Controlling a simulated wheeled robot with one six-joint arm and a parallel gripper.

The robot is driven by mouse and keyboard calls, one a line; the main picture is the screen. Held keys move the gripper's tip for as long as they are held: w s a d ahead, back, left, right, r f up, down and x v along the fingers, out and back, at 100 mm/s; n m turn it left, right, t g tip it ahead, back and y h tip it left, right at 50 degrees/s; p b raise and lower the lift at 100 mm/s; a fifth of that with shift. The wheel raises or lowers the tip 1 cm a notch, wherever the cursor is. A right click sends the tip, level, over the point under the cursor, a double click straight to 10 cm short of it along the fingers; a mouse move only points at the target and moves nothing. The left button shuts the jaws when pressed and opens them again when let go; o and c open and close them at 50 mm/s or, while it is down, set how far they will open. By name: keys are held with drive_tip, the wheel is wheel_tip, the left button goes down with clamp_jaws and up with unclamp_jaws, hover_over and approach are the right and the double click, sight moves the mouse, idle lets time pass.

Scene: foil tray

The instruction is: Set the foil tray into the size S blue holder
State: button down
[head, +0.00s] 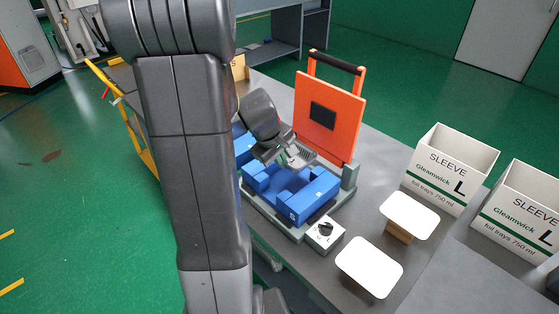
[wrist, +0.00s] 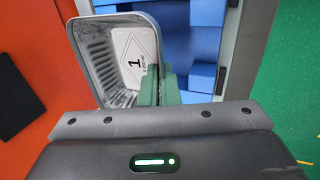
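The foil tray (wrist: 88,60) is silver, with ribbed walls and a white label bearing a "1" on its floor. In the wrist view my gripper (wrist: 158,84) has its green fingers closed together at the tray's right wall. In the head view the tray (head: 301,156) hangs at my gripper (head: 287,158), above the far part of a blue holder (head: 316,200). That holder is an open block with a recess and a small white mark on its near corner, too small to read surely. Its blue steps also show in the wrist view (wrist: 195,45), right of the tray.
An upright orange panel (head: 340,131) with a black-gripped handle stands right behind the holder. Another blue block (head: 243,146) is partly hidden by my arm. A white knob box (head: 324,233), two white-topped stands (head: 409,215) (head: 369,267) and two sleeve boxes (head: 440,182) (head: 510,226) stand nearby.

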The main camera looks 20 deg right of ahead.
sight(283, 188)
drive_tip(key=shift+w+a+f, duration=0.1)
drive_tip(key=shift+w+a, duration=0.05)
drive_tip(key=shift+w, duration=0.1)
drive_tip(key=shift+s+f+b, duration=0.15)
drive_tip(key=shift+f+b, duration=0.25)
drive_tip(key=shift+b, duration=0.1)
wheel_tip(283, 188, down, 8)
drive_tip(key=b, duration=0.6)
drive_tip(key=shift+f+b, duration=0.1)
drive_tip(key=shift+b, duration=0.3)
drive_tip(key=c, duration=1.6)
unclamp_jaws()
drive_tip(key=v, duration=1.4)
drive_tip(key=shift+p, duration=0.4)
